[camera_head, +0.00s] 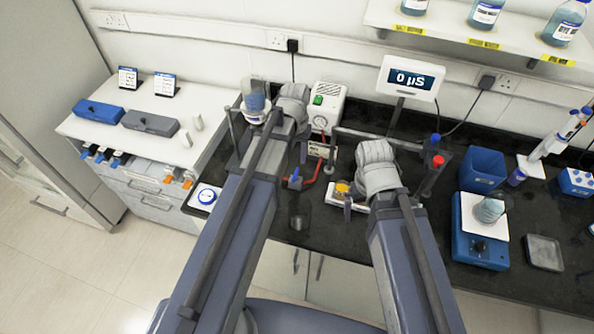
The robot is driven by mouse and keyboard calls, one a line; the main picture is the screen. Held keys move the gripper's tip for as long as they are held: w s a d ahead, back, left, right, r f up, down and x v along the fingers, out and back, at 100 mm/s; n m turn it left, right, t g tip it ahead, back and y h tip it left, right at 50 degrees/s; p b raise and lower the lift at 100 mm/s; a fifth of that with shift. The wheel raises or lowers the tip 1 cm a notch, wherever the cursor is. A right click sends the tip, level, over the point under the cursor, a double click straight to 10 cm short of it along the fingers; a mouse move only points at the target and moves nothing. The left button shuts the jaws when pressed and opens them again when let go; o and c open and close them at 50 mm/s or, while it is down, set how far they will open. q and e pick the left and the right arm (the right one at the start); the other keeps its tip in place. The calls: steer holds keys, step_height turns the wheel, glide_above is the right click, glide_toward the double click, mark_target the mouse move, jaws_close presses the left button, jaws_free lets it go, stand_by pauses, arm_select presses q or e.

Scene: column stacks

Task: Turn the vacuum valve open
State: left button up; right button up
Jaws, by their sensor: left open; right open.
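A small blue lever (294,179), apparently the vacuum valve's handle, stands beside red tubing (326,163) on the black bench, in front of the white pump (326,106) with a green switch and round gauge. I cannot tell the valve's setting at this size. My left gripper (290,117) is open behind and above the lever, apart from it; its arm and wrist hide much of the fingers. My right gripper (376,168) is open to the right of the lever and the tubing, over the bench, holding nothing that I can see.
A glass vessel with bluish liquid (254,103) stands close left of my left wrist. A small white device with a yellow top (342,191) lies near my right wrist. A meter display (409,79), a blue bin (482,170) and a blue stirrer (479,243) are to the right.

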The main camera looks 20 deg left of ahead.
mark_target(296, 173)
arm_select(q)
steer(key=shift+f+b, duration=3.8)
steer(key=shift+f, duration=0.1)
arm_select(e)
steer(key=shift+f, duration=3.9)
arm_select(q)
jaws_close()
